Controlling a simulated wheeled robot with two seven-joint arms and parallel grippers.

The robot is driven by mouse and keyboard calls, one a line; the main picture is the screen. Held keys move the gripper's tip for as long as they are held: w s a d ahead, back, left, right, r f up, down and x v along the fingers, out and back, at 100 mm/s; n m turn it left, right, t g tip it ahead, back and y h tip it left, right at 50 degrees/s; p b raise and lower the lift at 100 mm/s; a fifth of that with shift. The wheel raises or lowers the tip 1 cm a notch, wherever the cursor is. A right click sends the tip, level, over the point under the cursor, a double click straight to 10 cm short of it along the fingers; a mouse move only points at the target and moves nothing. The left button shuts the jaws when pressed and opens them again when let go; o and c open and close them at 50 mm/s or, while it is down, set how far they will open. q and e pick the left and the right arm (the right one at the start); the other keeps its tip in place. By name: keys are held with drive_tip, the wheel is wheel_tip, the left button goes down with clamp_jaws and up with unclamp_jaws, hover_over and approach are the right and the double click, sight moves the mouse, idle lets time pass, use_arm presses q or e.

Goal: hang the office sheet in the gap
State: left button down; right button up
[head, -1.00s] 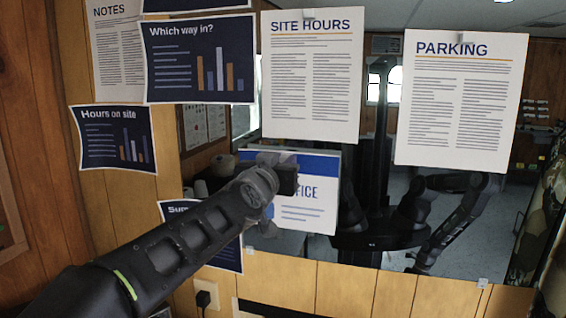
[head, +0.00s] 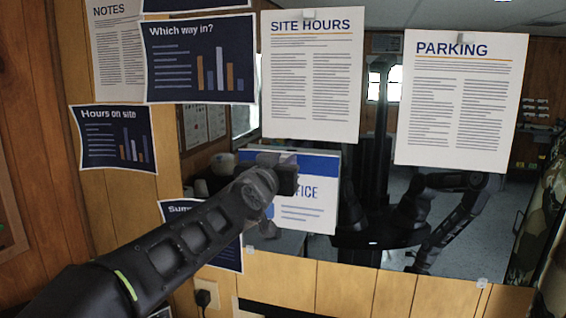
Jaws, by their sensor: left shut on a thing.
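The office sheet (head: 310,205) is white with a blue band across its top and the letters "FICE" showing. It hangs upright in front of the dark mirror-like pane, just below the SITE HOURS sheet (head: 311,75). My left gripper (head: 283,172) is shut on the sheet near its top and hides part of its middle and left side. The PARKING sheet (head: 462,100) hangs to the right, with bare pane between it and SITE HOURS. My right gripper is not directly seen; only a reflection of an arm shows in the pane.
Dark sheets "Which way in?" (head: 200,60) and "Hours on site" (head: 113,137) hang at left, near a NOTES sheet (head: 120,60). Another dark sheet (head: 228,258) is partly behind my arm. The pane's lower right is free of sheets.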

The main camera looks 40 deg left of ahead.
use_arm(q)
drive_tip(key=shift+p+x, duration=0.5)
drive_tip(key=shift+x, duration=0.45)
idle(1.1)
drive_tip(key=shift+r, duration=0.1)
idle(1.8)
drive_tip(key=c, duration=1.2)
unclamp_jaws()
drive_tip(key=b+v, duration=0.2)
drive_tip(key=v, duration=0.5)
drive_tip(key=shift+s+d, duration=0.15)
drive_tip(key=shift+s, duration=0.25)
